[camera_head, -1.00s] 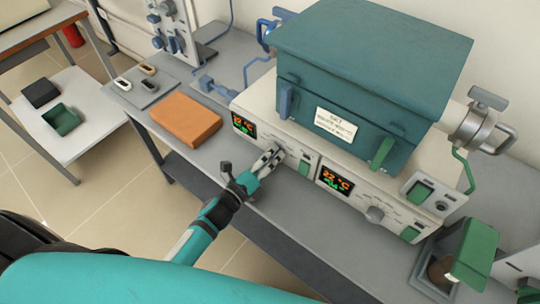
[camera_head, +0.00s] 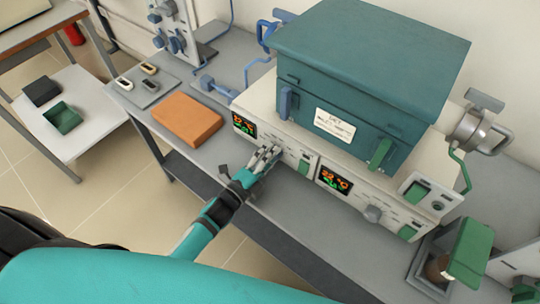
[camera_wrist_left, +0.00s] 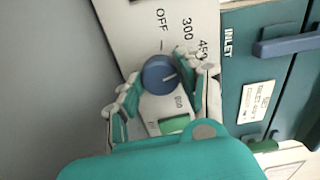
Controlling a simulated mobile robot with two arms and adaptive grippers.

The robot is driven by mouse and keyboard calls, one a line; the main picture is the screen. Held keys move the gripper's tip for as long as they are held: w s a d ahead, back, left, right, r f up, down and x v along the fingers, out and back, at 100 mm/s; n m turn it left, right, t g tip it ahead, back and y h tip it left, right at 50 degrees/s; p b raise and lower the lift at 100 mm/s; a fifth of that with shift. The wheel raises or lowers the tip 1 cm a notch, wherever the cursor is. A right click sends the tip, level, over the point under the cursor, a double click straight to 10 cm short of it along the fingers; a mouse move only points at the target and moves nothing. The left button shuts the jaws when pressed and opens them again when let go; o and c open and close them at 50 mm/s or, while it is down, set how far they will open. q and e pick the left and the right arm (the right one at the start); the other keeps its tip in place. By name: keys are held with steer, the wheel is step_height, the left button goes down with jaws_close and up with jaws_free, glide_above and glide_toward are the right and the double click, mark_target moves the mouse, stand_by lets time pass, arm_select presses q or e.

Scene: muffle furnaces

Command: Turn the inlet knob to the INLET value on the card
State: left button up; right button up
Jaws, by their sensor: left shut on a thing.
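The inlet knob (camera_wrist_left: 160,75) is round and blue, on a pale panel with OFF, 300 and 450 printed around it. Its white pointer mark faces roughly right in the left wrist view. My left gripper (camera_wrist_left: 162,78) has its fingers on both sides of the knob and is shut on it; the head view shows this gripper (camera_head: 264,160) at the left part of the furnace front, hiding the knob. A white card (camera_wrist_left: 257,101) is on the teal furnace, beside the word INLET; the card (camera_head: 335,125) also shows in the head view, its value too small to read. My right gripper is not in view.
An orange block (camera_head: 187,118) lies left on the grey bench. A green-lidded box (camera_head: 470,252) stands at the right.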

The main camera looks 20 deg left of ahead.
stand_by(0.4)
arm_select(q)
steer(key=o, duration=1.2)
steer(key=shift+s+a, duration=0.1)
steer(key=shift+s, duration=0.05)
steer(key=v, duration=1.1)
steer(key=shift+s+a, duration=0.1)
steer(key=shift+s, duration=0.3)
steer(key=shift+s, duration=0.1)
